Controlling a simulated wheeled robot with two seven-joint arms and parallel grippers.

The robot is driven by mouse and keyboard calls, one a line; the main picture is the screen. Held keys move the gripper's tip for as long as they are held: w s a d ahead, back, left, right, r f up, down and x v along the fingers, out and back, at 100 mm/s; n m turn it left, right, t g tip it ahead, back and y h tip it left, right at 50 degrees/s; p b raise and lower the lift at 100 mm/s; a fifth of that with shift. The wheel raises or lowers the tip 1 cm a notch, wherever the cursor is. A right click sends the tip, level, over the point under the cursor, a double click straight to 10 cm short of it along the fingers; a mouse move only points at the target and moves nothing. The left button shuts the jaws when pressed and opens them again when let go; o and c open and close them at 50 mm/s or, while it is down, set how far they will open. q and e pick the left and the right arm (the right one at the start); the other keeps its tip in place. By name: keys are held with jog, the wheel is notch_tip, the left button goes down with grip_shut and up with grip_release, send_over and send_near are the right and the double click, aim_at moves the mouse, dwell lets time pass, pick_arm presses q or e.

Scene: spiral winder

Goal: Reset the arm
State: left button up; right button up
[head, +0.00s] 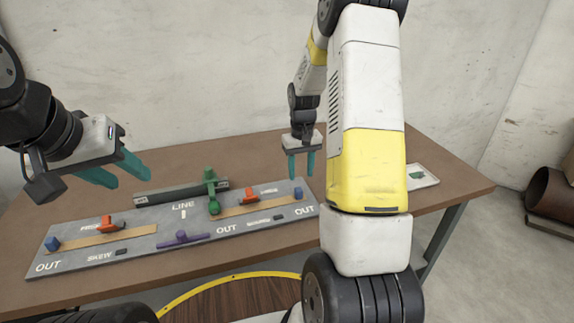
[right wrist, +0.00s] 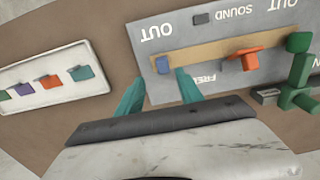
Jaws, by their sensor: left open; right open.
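My left gripper (head: 118,170) hangs above the left part of the grey board, open and empty. My right gripper (head: 301,165) is above the board's right end, open and empty, pointing down. In the right wrist view its teal fingers (right wrist: 158,95) are apart, near the board's OUT corner and a blue block (right wrist: 164,64). The grey board (head: 130,235) lies on the table with LINE, OUT and SKEW lettering. It bears two tan strips with orange pieces (head: 107,224) (head: 249,195), a blue block (head: 52,243), a purple piece (head: 182,240) and a green upright piece (head: 210,180).
A dark bar (head: 160,193) lies along the board's back edge. A white tray (head: 424,172) sits at the table's right; in the right wrist view the white panel (right wrist: 20,77) holds several coloured pieces. My right arm hides part of the brown table (head: 455,178). A rusty pipe (head: 551,194) lies on the floor at right.

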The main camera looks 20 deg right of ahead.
jog(key=s+a+r+t, duration=0.25)
jog(key=s+r, duration=0.25)
jog(key=r, duration=0.4)
jog(key=s+a+r+t, duration=0.1)
jog(key=s+a+r, duration=0.25)
jog(key=r, duration=0.55)
jog(key=s+a+r+t+y, duration=0.1)
jog(key=s+a+r, duration=0.1)
jog(key=s, duration=0.6)
jog(key=s+a+r+t+y, duration=0.1)
jog(key=s+r, duration=0.3)
jog(key=s, duration=0.4)
jog(key=shift+a+r+t, duration=0.15)
jog(key=shift+a+t, duration=0.2)
jog(key=shift+a, duration=0.55)
